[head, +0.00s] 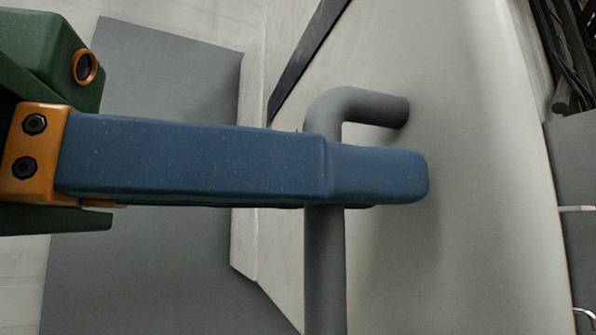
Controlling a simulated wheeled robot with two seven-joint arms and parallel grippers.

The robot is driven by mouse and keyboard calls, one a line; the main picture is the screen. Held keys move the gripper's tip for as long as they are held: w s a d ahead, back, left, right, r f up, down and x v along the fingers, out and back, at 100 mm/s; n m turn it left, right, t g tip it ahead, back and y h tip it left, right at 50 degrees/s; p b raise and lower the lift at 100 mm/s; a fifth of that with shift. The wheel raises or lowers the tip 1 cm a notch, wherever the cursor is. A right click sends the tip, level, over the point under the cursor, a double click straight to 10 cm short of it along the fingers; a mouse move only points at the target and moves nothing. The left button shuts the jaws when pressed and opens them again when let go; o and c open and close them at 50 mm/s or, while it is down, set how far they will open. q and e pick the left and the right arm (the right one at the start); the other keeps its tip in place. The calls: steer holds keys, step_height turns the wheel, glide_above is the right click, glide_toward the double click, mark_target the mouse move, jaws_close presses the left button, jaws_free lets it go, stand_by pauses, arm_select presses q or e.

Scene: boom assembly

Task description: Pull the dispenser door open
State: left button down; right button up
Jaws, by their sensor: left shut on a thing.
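The dispenser door (480,190) is a pale, smooth, slightly curved panel filling the right half of the head view. A grey bar handle (325,265) stands off the door, with its upper end bending right into the panel. My left gripper (380,175), with long blue fingers and an orange and green mount, comes in from the left and is shut on the handle below its upper bend. The near finger covers part of the bar. The handle's lower end is out of the frame. My right gripper is not in view.
A flat grey panel (150,260) lies behind my left gripper. A dark strip (308,58) runs along a pale edge at the top. Dark cables (570,50) and a grey surface (575,165) are at the far right.

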arm_select(q)
steer(key=shift+r, duration=0.15)
steer(key=c, duration=1.1)
jaws_free()
steer(key=b+v, duration=0.1)
steer(key=v, duration=0.6)
steer(key=shift+a+b, duration=0.15)
steer(key=shift+b, duration=0.15)
